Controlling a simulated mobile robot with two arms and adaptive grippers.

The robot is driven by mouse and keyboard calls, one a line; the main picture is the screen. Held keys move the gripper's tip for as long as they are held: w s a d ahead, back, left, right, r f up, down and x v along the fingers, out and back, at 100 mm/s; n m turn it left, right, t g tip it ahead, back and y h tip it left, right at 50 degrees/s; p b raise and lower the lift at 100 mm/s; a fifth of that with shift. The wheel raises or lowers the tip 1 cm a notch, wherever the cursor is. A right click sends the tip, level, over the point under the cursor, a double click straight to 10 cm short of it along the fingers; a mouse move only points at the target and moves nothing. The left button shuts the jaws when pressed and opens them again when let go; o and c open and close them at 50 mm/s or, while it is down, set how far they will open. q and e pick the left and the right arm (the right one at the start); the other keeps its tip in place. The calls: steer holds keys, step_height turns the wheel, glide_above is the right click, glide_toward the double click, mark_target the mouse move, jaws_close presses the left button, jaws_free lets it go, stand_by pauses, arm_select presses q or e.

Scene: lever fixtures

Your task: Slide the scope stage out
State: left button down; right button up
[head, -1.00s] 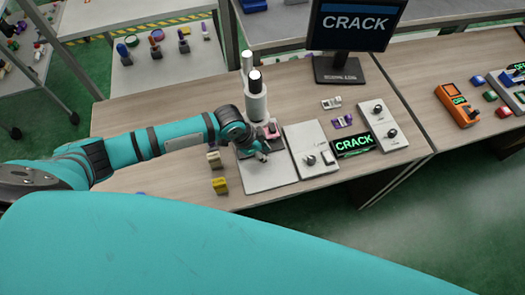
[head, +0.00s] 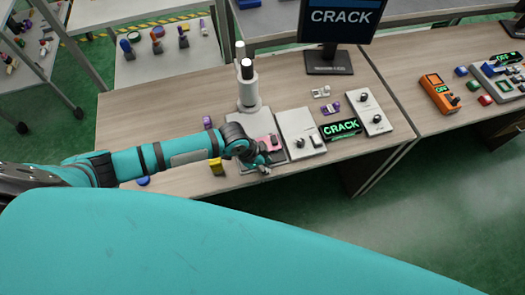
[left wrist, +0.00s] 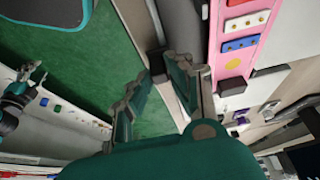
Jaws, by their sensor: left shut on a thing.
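The white scope (head: 247,90) stands upright on the wooden table on a light base plate. Its stage, with a pink slide holder (head: 268,143) on it, sits out in front of the column. My left gripper (head: 262,167) is at the front edge of the stage and partly hides it. In the left wrist view, my left gripper's fingers (left wrist: 158,85) are closed around a dark knob (left wrist: 156,62) at the stage edge. The pink holder with red, blue and yellow pieces also shows there (left wrist: 233,50). My right gripper (left wrist: 32,82) appears small at the left wrist view's left edge; its jaws are unclear.
A pale panel with a knob (head: 294,122) stands right of the scope, beside a green CRACK display (head: 342,129) and another knob panel (head: 377,122). A yellow block (head: 217,167) lies left of the base plate. A monitor (head: 329,62) stands behind.

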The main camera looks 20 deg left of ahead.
arm_select(q)
steer(key=shift+s+d+r, duration=0.15)
steer(key=shift+d+r, duration=0.05)
steer(key=shift+d, duration=0.05)
steer(key=shift+f, duration=0.15)
steer(key=shift+s+f, duration=0.1)
steer(key=c, duration=1.5)
jaws_free()
steer(key=shift+c, duration=0.2)
steer(key=shift+o, duration=1.5)
steer(key=shift+a, duration=0.1)
steer(key=v, duration=1.2)
arm_select(e)
steer(key=shift+w+a+r, duration=0.2)
steer(key=shift+w+r, duration=0.15)
steer(key=shift+w, duration=0.05)
